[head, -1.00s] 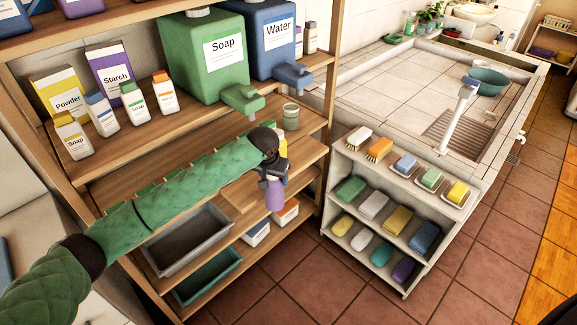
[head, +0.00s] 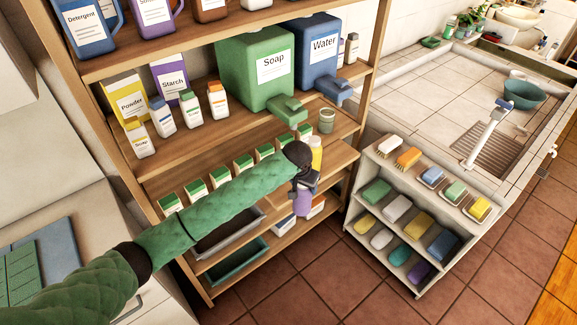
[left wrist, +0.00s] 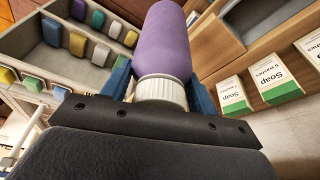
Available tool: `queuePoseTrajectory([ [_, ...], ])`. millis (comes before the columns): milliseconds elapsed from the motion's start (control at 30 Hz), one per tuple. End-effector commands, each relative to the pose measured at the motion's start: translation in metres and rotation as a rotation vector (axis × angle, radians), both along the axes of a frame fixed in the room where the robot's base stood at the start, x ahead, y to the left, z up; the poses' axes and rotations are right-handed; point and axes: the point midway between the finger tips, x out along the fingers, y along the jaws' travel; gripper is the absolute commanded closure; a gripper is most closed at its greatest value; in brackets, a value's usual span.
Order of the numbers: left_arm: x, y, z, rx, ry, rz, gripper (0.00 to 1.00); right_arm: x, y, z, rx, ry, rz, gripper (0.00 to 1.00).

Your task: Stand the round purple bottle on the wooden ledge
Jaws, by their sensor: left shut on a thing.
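The round purple bottle (head: 303,203) hangs roughly upright below my left gripper (head: 303,183), in front of the shelf rack. In the left wrist view the purple bottle (left wrist: 166,40) shows large, with its white ribbed cap (left wrist: 160,92) between the blue fingers of my left gripper (left wrist: 161,86). The gripper is shut on the cap. The wooden ledge (head: 342,156) is the rack board behind and beside the gripper, partly hidden by my green arm. A yellow bottle (head: 316,152) stands there, close behind the gripper. My right gripper is not in view.
Several green-and-white soap boxes (head: 220,177) line the board behind my arm. Above are the green Soap container (head: 258,65), the blue Water container (head: 318,60) and a small jar (head: 327,120). A white sponge rack (head: 405,190) stands at right.

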Motion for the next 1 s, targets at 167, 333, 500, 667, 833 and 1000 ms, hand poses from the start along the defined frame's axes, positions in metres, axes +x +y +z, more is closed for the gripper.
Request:
queuePoseTrajectory([
  [167,0.033,0.024,0.001,0.001,-0.002,0.003,0.95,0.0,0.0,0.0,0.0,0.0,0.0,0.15],
  [333,0.062,0.045,-0.005,0.0,-0.004,0.003,0.95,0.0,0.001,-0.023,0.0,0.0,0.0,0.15],
  [500,0.091,0.065,-0.005,0.0,-0.004,0.003,0.95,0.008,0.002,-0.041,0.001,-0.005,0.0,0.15],
  [667,0.11,0.08,-0.002,0.0,-0.003,0.002,0.95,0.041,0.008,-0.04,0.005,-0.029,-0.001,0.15],
  [833,0.12,0.086,0.0,0.0,-0.002,0.001,0.95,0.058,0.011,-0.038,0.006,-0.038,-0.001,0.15],
  [1000,0.121,0.088,-0.003,-0.001,-0.002,0.0,0.95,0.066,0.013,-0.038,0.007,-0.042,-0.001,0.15],
])
